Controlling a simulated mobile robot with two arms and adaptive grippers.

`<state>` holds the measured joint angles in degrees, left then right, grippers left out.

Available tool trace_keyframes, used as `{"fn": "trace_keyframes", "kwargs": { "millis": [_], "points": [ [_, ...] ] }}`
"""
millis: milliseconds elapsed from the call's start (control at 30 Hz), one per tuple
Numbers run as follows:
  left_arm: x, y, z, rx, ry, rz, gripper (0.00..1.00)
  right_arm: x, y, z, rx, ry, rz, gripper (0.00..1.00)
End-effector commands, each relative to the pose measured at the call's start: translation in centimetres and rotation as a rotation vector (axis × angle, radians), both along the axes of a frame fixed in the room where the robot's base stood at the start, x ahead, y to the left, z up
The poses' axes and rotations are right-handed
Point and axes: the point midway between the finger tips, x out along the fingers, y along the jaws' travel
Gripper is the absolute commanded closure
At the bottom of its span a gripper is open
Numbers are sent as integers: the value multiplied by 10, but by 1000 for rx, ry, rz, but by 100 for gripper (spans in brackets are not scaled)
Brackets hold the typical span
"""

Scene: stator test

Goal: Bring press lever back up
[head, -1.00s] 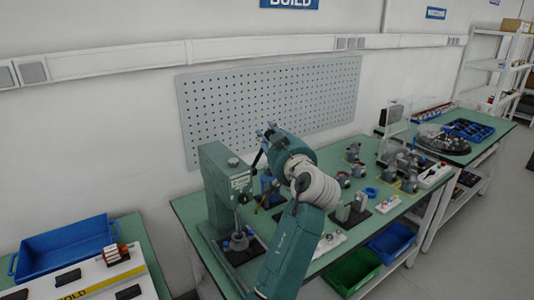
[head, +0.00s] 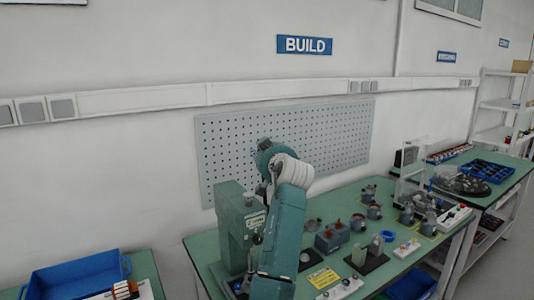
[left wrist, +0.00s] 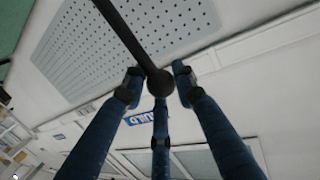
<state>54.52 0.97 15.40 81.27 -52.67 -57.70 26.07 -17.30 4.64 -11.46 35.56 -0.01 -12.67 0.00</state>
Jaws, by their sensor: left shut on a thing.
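The green arbor press (head: 232,215) stands upright on the left part of the green bench. My left arm rises in front of it, and the wrist is beside and above the press head. In the head view the gripper fingers are hidden behind my arm. In the left wrist view the press lever (left wrist: 128,35) is a dark rod ending in a round black knob (left wrist: 160,83). The three blue fingers of my left gripper (left wrist: 158,88) close around the knob end. The press ram and base are partly covered by my arm. My right gripper is out of view.
A perforated panel (head: 320,145) is on the wall behind the press. Motor parts (head: 333,236) and small fixtures stand on the bench (head: 318,205) to the right. A blue bin (head: 75,274) sits on another bench at bottom left.

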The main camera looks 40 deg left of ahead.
Motion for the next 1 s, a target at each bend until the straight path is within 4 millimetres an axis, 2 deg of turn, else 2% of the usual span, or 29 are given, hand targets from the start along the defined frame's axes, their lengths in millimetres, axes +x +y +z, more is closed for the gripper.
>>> {"fn": "trace_keyframes", "kwargs": {
  "millis": [133, 533, 567, 600, 633, 1000],
  "points": [
    [-1, 8, 2, 13, 2, 8, 100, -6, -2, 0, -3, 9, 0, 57],
    [-1, 9, 1, 12, 4, 9, 100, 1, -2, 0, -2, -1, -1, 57],
    [-1, 9, 1, 11, 3, 9, 67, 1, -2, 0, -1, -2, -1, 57],
    [-1, 9, 0, 10, 4, 9, 59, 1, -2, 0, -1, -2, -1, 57],
    [-1, 9, 0, 9, 3, 9, 56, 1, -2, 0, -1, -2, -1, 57],
    [-2, 3, -1, 4, 3, 4, 56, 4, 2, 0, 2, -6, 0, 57]
  ]
}}
